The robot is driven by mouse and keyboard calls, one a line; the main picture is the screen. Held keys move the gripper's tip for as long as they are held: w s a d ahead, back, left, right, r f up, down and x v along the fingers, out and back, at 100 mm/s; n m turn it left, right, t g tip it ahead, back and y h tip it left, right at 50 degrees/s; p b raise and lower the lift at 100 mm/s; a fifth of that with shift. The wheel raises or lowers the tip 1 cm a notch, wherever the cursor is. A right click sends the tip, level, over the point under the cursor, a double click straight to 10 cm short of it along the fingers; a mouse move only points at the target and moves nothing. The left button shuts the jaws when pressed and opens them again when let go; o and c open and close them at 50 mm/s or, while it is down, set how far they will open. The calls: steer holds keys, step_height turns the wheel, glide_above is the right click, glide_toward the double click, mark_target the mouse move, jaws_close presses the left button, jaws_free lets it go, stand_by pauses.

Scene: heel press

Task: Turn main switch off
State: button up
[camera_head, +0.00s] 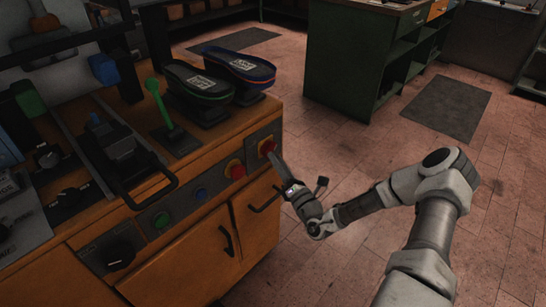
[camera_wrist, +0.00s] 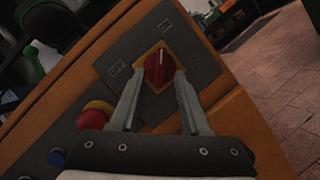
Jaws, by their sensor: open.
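The main switch is a red rotary knob on a yellow plate (camera_head: 267,147), at the right end of the control panel on the orange machine's front. In the wrist view the red knob (camera_wrist: 158,68) shows between my fingertips, its white mark line pointing roughly up. My gripper (camera_head: 281,168) is at the panel's right end, in front of the switch. In the wrist view its two fingers (camera_wrist: 160,78) are open and stand on either side of the knob. Whether they touch it I cannot tell.
A red mushroom button on yellow (camera_head: 235,170) sits left of the switch, with a blue button (camera_head: 201,194) and a green button (camera_head: 162,221) further left. Shoe soles (camera_head: 240,67) stand on the machine top. Open floor lies right.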

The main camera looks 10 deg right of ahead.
steer(key=x, duration=0.3)
steer(key=shift+c, duration=0.2)
jaws_close()
